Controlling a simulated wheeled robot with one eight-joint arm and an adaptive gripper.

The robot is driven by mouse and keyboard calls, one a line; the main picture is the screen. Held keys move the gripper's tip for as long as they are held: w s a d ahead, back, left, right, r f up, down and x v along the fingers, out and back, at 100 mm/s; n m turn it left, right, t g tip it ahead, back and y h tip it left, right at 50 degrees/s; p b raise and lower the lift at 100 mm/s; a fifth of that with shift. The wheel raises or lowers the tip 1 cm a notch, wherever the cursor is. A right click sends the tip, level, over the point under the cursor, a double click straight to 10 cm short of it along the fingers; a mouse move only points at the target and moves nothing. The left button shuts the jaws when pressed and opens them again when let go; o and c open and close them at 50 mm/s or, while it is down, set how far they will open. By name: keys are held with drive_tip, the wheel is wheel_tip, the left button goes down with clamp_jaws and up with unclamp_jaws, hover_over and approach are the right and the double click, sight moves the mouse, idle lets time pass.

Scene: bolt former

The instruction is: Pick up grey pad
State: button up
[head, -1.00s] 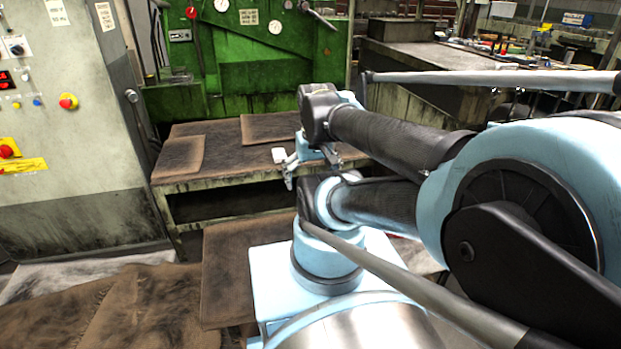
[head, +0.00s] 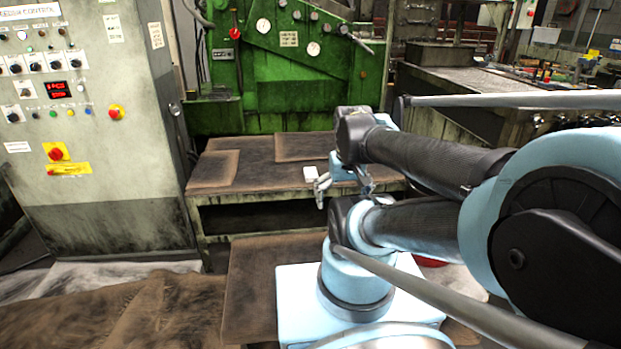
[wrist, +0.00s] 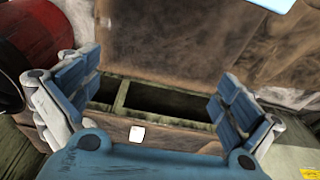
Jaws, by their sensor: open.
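A small pale pad (head: 311,174), whitish grey, lies on the brown top of the workbench (head: 262,178), near its front edge. It looks like the small pale square in the wrist view (wrist: 137,134), low and left of centre between the finger bases. My gripper (head: 344,187) is open and empty, just right of the pad in the head view. In the wrist view both blue-padded fingers (wrist: 155,98) are spread wide with nothing between them. I cannot tell the gripper's exact height over the bench.
Brown mats (head: 214,168) lie on the bench, with a dark open shelf (head: 270,217) below. A green machine (head: 300,80) stands behind and a grey control cabinet (head: 95,215) at left. A red round container (wrist: 40,40) shows at the wrist view's upper left.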

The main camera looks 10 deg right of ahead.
drive_tip(key=w+r+m+y, duration=0.1)
drive_tip(key=w+r+m, duration=0.4)
drive_tip(key=w+r, duration=0.55)
drive_tip(key=w+m+g+y, duration=0.1)
drive_tip(key=w+m, duration=0.4)
drive_tip(key=w, duration=1.3)
drive_tip(key=w+d+f+m+y, duration=0.1)
drive_tip(key=w+d+f+m, duration=0.15)
drive_tip(key=w+f, duration=0.5)
drive_tip(key=w+d+f+m+g+y, duration=0.1)
drive_tip(key=w+d+f+m, duration=0.2)
drive_tip(key=w, duration=0.8)
drive_tip(key=w+d+f+m+y, duration=0.1)
drive_tip(key=w+f+m, duration=0.2)
drive_tip(key=w+f, duration=0.5)
hover_over(311, 172)
drive_tip(key=d, duration=0.3)
drive_tip(key=f, duration=0.9)
drive_tip(key=shift+s+f, duration=0.3)
drive_tip(key=shift+x, duration=2.65)
drive_tip(key=shift+w+a+r, duration=0.15)
drive_tip(key=shift+c, duration=0.6)
